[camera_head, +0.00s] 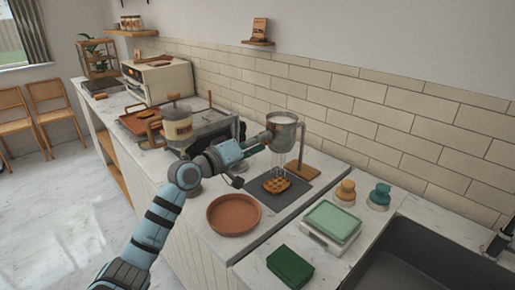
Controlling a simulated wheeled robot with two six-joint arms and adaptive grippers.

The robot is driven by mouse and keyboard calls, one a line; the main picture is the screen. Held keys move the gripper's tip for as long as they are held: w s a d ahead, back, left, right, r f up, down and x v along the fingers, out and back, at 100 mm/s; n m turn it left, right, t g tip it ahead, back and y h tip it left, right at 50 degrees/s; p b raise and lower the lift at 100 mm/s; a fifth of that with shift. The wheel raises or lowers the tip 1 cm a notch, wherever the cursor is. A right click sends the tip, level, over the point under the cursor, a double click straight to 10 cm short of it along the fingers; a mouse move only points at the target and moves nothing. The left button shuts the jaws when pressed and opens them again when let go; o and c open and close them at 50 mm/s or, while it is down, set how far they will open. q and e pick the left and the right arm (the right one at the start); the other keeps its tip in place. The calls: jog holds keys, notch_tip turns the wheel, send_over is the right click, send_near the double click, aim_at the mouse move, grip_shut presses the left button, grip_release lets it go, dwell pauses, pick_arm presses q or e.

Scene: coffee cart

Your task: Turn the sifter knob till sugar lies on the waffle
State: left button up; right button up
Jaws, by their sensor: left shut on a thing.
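The metal sifter (287,130) hangs from a stand with a wooden base (302,170), with pale contents showing inside its rim. My left gripper (262,141) is shut at the sifter's left side on the orange-brown knob (266,136), which its fingers partly cover. The waffle (277,185) lies on a dark grey mat (295,196) below the sifter. Thin pale streaks show in the air between the sifter and the waffle. The waffle looks brown; any sugar on it is too small to tell. My right gripper is out of view.
A terracotta dish (234,214) stands left of the mat.

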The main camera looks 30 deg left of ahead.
pick_arm(q)
jog(key=shift+r+m+b, duration=0.1)
jog(key=shift+m+b, duration=2.1)
jog(key=shift+m, duration=2.7)
jog(key=o, duration=1)
jog(key=shift+o, duration=0.8)
jog(key=shift+w, duration=0.15)
